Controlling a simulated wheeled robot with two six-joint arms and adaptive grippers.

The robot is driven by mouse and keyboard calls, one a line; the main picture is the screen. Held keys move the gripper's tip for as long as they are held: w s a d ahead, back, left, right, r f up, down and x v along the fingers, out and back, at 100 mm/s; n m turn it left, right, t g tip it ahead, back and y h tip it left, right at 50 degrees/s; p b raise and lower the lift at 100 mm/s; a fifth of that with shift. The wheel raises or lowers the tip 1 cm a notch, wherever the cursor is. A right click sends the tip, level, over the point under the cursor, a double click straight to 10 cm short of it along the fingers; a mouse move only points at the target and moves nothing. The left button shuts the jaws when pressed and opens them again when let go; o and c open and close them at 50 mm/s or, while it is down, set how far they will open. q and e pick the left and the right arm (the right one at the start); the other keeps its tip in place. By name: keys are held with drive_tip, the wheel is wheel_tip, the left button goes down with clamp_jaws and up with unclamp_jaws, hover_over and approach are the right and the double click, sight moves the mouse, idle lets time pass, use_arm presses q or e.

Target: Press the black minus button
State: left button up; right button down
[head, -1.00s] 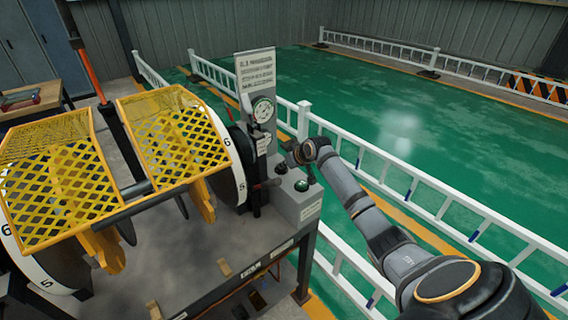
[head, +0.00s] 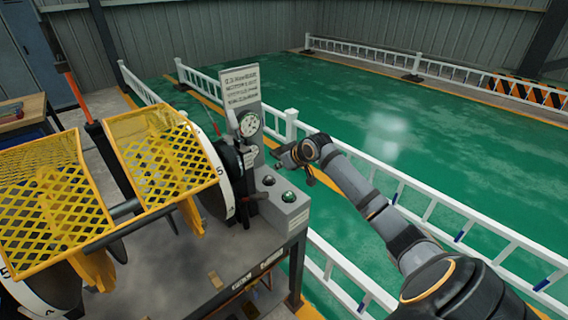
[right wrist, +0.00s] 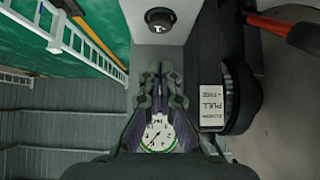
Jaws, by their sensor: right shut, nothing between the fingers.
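A grey control box (head: 297,217) at the end of the machine carries two dark round buttons on top. The rear one (head: 268,180) looks black; the front one (head: 288,196) looks greenish. In the right wrist view a black round button (right wrist: 160,20) with a small pale mark sits on the grey panel, ahead of my fingertips. I cannot read the mark surely as a minus. My right gripper (head: 277,154) is shut and empty, above the box and apart from the buttons. Its fingers (right wrist: 160,68) also show in the right wrist view. My left gripper is not in view.
A dial gauge (head: 249,124) and a sign plate (head: 241,86) stand upright behind the box. Yellow mesh guards (head: 160,150) and a numbered wheel (head: 213,175) lie left. A white railing (head: 410,185) runs behind and right of my arm.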

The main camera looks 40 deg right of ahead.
drive_tip(key=v, duration=0.3)
drive_tip(key=shift+a+r, duration=0.1)
drive_tip(key=shift+s, duration=0.1)
idle(1.2)
